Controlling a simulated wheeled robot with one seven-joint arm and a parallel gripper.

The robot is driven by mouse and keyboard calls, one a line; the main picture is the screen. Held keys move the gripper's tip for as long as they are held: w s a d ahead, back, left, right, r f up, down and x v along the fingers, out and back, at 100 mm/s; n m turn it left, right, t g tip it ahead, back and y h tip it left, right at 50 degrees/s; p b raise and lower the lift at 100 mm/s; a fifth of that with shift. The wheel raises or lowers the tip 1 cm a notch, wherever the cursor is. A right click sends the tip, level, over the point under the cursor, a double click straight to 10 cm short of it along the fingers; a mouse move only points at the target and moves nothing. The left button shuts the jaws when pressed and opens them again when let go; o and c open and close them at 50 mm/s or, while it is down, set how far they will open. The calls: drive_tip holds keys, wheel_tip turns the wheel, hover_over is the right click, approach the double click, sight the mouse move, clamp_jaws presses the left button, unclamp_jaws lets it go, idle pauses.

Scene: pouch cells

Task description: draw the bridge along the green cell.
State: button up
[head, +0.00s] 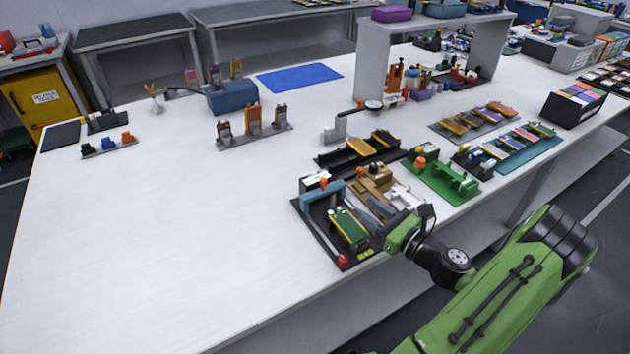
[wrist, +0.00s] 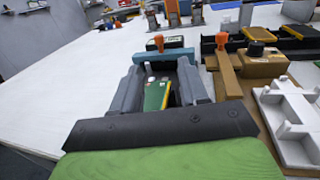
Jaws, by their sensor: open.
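The green cell (head: 348,225) lies in a dark fixture (head: 317,233) near the table's front edge, white tabs at its far end. In the wrist view the green cell (wrist: 155,97) shows between my fingers. A blue-grey bridge (head: 322,191) with an orange knob spans the fixture's far end; it also shows in the wrist view (wrist: 163,57), ahead of the fingertips. My gripper (wrist: 160,72) is open, its grey fingers to either side of the cell in the picture. Whether they touch anything I cannot tell. In the head view my gripper (head: 369,214) is low over the fixture's right side.
A brown fixture (wrist: 230,85) with an orange-topped lever and a white bracket (wrist: 288,120) stand close on the right. A red knob (head: 343,260) is at the fixture's near corner. A green fixture (head: 440,182) stands further right.

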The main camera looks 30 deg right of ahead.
sight(326, 182)
drive_tip(key=w+a+b, duration=0.1)
drive_tip(key=w, duration=0.9)
drive_tip(key=w+a+b, duration=0.1)
drive_tip(key=w, duration=0.4)
drive_tip(key=shift+a+b, duration=0.3)
drive_tip(key=shift+a, duration=0.05)
drive_tip(key=shift+c, duration=0.2)
clamp_jaws()
